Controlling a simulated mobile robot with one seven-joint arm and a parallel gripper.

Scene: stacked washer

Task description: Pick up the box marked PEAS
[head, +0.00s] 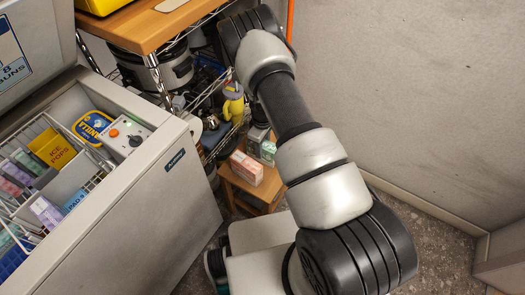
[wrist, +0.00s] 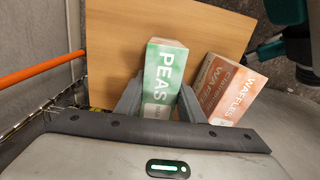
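The green and white box marked PEAS (wrist: 163,75) is on a small wooden stool in the wrist view. In the head view the PEAS box (head: 268,151) shows as a small green box, partly beside my arm. My gripper (wrist: 163,88) has one finger on each side of the PEAS box, and both look close against it. I cannot tell whether they press on it or leave a thin gap. In the head view my gripper is mostly hidden by clutter and my arm.
An orange box marked WAFFLES (wrist: 227,88) stands just right of the PEAS box on the stool (wrist: 110,35). A wire shelf rack (head: 160,82) and an open freezer (head: 150,205) are to the left in the head view. A bare wall (head: 410,90) is to the right.

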